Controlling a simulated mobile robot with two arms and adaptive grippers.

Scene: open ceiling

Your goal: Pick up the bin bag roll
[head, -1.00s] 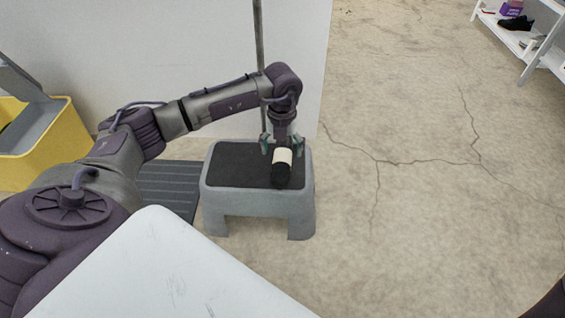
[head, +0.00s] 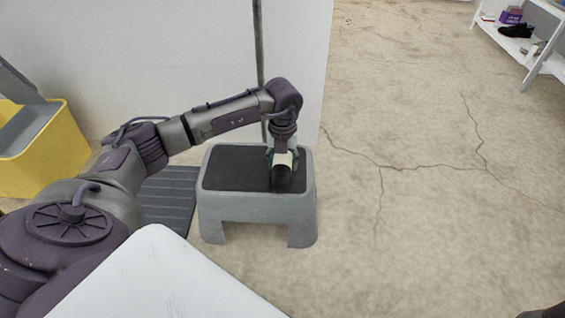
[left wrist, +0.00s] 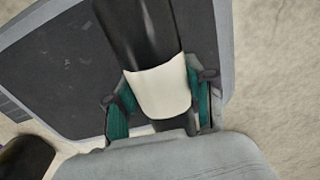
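The bin bag roll (head: 282,178) is a black cylinder with a white paper band. It lies on the dark top of a grey step stool (head: 255,207). My left gripper (head: 283,158) points down over it, with one finger on each side of the white band. In the left wrist view, the green finger pads of the gripper (left wrist: 160,102) press close against both sides of the roll (left wrist: 158,92), so it looks shut on it. The roll seems to still rest on the stool.
A white panel (head: 130,60) with a thin pole (head: 259,60) stands close behind the stool. A yellow bucket (head: 50,155) is at the left, and a dark ridged mat (head: 168,200) lies beside the stool. Cracked floor at the right is clear, up to a white shelf (head: 510,55).

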